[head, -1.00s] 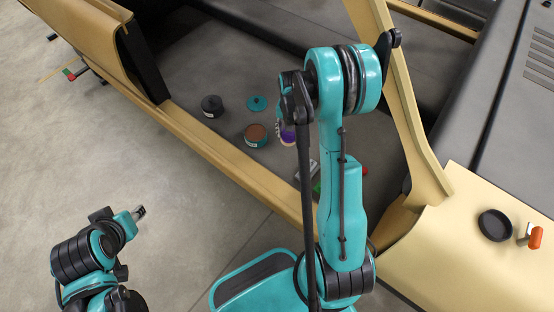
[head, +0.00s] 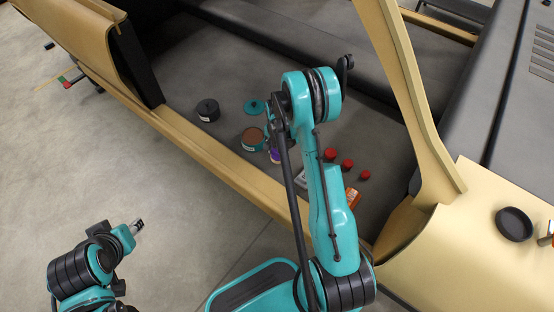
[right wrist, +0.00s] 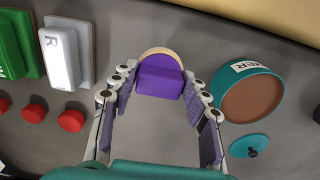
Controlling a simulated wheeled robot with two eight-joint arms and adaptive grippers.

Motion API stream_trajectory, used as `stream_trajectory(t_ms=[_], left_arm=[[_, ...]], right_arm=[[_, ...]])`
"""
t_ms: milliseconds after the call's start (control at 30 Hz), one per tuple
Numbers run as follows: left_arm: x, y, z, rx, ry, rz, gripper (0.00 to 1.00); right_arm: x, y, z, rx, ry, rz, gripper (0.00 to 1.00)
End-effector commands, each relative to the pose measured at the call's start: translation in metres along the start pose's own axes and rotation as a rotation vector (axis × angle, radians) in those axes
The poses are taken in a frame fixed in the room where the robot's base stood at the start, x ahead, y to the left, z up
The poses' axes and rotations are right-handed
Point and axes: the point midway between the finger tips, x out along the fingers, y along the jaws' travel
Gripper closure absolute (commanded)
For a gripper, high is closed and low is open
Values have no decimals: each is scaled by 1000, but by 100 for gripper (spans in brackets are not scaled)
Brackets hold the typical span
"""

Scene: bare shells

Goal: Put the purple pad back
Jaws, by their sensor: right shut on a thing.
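The purple pad (right wrist: 160,80) is a purple block with a rounded tan-edged back, seen at the top middle of the right wrist view. It stands on the grey floor of the shell. My right gripper (right wrist: 162,88) has its two fingers at either side of the pad and is shut on it. In the head view the pad (head: 275,156) is a small purple patch, mostly hidden by my right arm and gripper (head: 270,134). My left gripper (head: 138,226) is far to the left, over the bare floor, too small to tell its opening.
A teal tub with brown contents (right wrist: 252,97) stands close right of the pad, its teal lid (right wrist: 249,146) nearby. A dark jar (head: 208,110) is farther left. White (right wrist: 65,55) and green (right wrist: 20,45) blocks and red knobs (right wrist: 71,120) lie opposite. The tan shell rail (head: 225,160) borders this area.

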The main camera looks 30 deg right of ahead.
Motion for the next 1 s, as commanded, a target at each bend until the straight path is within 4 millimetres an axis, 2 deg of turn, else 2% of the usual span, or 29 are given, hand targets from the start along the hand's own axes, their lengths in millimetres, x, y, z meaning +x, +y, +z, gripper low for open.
stream_trajectory(t_ms=[133, 333, 667, 700, 767, 800, 1000], left_arm=[[6, 0, 4, 0, 0, 0, 62], [18, 0, 13, 0, 0, 0, 62], [17, 0, 12, 0, 0, 0, 62], [17, 0, 12, 0, 0, 0, 62], [17, 0, 12, 0, 0, 0, 62], [17, 0, 12, 0, 0, 0, 62], [17, 0, 12, 0, 0, 0, 62]], right_arm=[[12, -2, 1, 0, 0, 0, 86], [42, -2, 1, 0, 0, 0, 86], [42, -2, 1, -1, 0, 0, 86], [43, -2, 1, -1, 0, 0, 52], [42, -2, 1, -1, 0, 0, 36], [42, -2, 1, -1, 0, 0, 34], [42, -2, 1, -1, 0, 0, 34]])
